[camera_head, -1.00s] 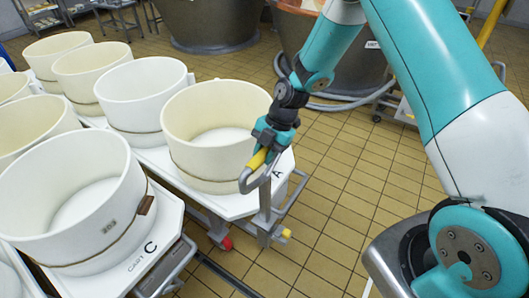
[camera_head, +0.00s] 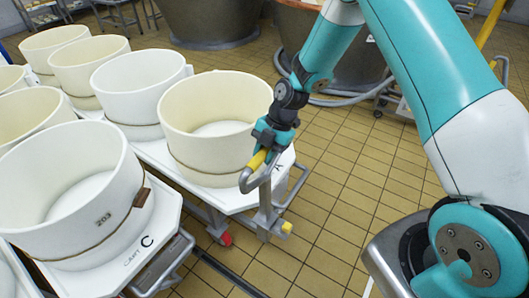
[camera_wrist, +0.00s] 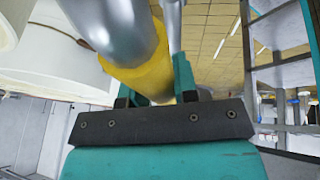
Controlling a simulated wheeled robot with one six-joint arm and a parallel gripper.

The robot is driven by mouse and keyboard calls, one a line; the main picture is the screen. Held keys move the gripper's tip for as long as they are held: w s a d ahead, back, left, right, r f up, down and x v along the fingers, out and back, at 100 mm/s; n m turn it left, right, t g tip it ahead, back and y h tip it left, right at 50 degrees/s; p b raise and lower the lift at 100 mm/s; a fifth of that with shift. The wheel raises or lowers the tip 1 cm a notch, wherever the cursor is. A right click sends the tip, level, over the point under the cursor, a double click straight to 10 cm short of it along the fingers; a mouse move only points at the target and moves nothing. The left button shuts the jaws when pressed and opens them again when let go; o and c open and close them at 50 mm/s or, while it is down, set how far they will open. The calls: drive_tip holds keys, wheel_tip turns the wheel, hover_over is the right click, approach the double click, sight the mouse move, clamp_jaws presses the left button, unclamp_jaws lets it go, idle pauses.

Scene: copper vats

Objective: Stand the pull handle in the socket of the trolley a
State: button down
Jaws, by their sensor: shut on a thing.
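My gripper (camera_head: 268,143) is shut on the yellow grip of the pull handle (camera_head: 257,160), a bent grey metal bar. The handle is in front of the near right corner of trolley A (camera_head: 236,202), a white-topped cart marked A. A grey upright (camera_head: 265,208) shows at that corner, below the handle. Whether it is the handle's leg or the trolley's socket post, and whether they touch, I cannot tell. In the wrist view the yellow grip (camera_wrist: 145,72) lies across the jaws, with grey tube beyond it. The socket opening is not visible.
A large cream mould (camera_head: 215,168) stands on trolley A. Cart C (camera_head: 100,277) with another mould is at the near left, and several more moulds stand behind. Vats (camera_head: 210,22) stand at the back. Tiled floor (camera_head: 335,200) is open to the right of trolley A.

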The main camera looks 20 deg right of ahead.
drive_tip(key=shift+r, duration=0.1)
drive_tip(key=c, duration=0.8)
unclamp_jaws()
drive_tip(key=b+v, duration=0.2)
drive_tip(key=v, duration=1.5)
drive_tip(key=shift+r, duration=0.25)
drive_tip(key=s+a+r+m, duration=0.7)
drive_tip(key=s+a+m, duration=0.1)
drive_tip(key=s, duration=0.3)
drive_tip(key=s+a+r+m+t, duration=0.1)
drive_tip(key=s+a+m, duration=0.2)
drive_tip(key=s+m, duration=0.7)
drive_tip(key=s, duration=0.5)
drive_tip(key=shift+a+m+h, duration=0.2)
drive_tip(key=shift+m+h, duration=0.1)
drive_tip(key=shift+h, duration=0.1)
